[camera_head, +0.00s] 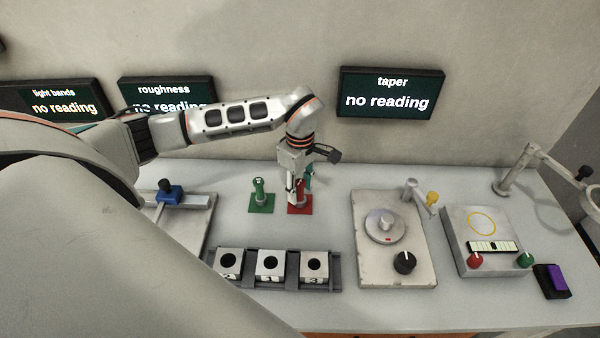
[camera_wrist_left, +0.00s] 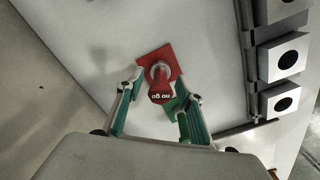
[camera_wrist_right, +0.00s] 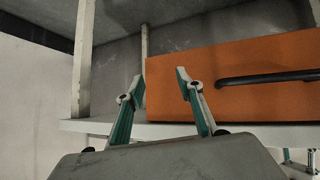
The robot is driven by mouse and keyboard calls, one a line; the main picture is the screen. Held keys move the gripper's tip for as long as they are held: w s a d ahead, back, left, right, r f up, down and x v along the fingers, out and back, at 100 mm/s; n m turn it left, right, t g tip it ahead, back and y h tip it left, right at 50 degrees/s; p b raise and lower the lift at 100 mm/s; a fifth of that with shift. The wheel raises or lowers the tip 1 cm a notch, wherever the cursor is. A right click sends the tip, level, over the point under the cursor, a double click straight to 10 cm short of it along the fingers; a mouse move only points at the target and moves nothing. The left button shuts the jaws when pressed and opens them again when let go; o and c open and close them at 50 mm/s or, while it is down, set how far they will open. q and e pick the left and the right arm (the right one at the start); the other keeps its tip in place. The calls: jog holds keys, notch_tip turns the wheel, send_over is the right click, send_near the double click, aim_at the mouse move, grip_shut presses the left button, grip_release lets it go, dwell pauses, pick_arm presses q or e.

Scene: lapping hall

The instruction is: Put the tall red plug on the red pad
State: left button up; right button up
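The red plug (camera_wrist_left: 160,88) stands on the red pad (camera_wrist_left: 171,58) in the left wrist view, its top lettered "no go". In the head view the red pad (camera_head: 293,209) lies in the middle of the bench, with the red plug (camera_head: 303,190) partly hidden by the gripper. My left gripper (camera_wrist_left: 161,88) is open, with one finger on each side of the plug and visible gaps to it; it also shows in the head view (camera_head: 299,198), pointing down over the pad. My right gripper (camera_wrist_right: 160,78) is open and empty, away from the bench top.
A green plug (camera_head: 259,188) stands on a green pad (camera_head: 269,207) left of the red one. A dark rack (camera_head: 337,270) holding bored blocks lies in front. A round-plate gauge (camera_head: 425,265) stands to the right. An orange drawer (camera_wrist_right: 240,75) faces my right gripper.

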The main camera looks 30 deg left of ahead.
pick_arm(q)
notch_tip(320, 180, up, 11)
jog(key=shift+r+b, duration=0.1)
jog(key=shift+b, duration=0.4)
dwell(0.4)
